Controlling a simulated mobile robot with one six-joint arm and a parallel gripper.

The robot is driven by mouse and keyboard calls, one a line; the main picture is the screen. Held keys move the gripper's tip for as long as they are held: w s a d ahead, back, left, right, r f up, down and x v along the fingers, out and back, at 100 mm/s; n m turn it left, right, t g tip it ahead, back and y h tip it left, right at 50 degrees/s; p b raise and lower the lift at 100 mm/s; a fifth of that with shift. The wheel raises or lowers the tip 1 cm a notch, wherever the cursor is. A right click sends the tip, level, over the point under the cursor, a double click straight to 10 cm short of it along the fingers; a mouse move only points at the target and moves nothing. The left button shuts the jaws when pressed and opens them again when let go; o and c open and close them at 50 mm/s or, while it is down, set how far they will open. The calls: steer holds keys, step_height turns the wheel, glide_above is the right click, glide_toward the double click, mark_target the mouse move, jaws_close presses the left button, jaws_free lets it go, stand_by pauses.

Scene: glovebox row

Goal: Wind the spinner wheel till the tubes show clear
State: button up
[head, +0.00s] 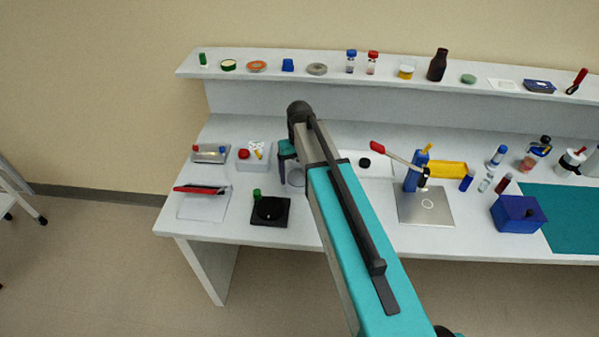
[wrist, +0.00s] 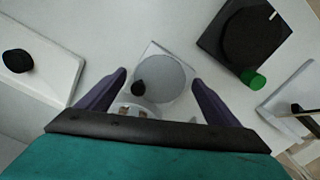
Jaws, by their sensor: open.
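A grey round wheel with a black knob (wrist: 139,88), which looks like the spinner wheel (wrist: 166,76), lies between my fingers in the wrist view. A pale round part with small brown patches (wrist: 135,113) shows beside it, partly hidden by my gripper's body; I cannot make out tubes or whether they are clear. My gripper (wrist: 160,78) is open above the wheel, with one finger on either side and nothing held. In the head view the wheel (head: 296,178) is partly covered by my arm, and my gripper (head: 287,150) is over the bench beside it.
A black base with a dark disc (head: 270,210) and green knob stands to the left of the wheel. A white panel with a black knob (head: 364,162) lies to the right. A silver plate (head: 426,206) with a red-handled lever is farther right. A shelf (head: 450,80) holds small items.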

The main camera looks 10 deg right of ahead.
steer(key=c, duration=1.1)
steer(key=shift+o, duration=0.2)
steer(key=shift+m, duration=0.4)
steer(key=shift+m+b, duration=0.75)
steer(key=shift+m, duration=0.45)
steer(key=m+b, duration=0.1)
steer(key=m, duration=0.3)
steer(key=shift+w+a, duration=0.1)
steer(key=m+b, duration=0.1)
steer(key=m, duration=0.3)
steer(key=shift+m, duration=0.4)
steer(key=shift+w+a+m+b, duration=0.1)
steer(key=shift+m+b, duration=0.35)
steer(key=shift+m, duration=1.25)
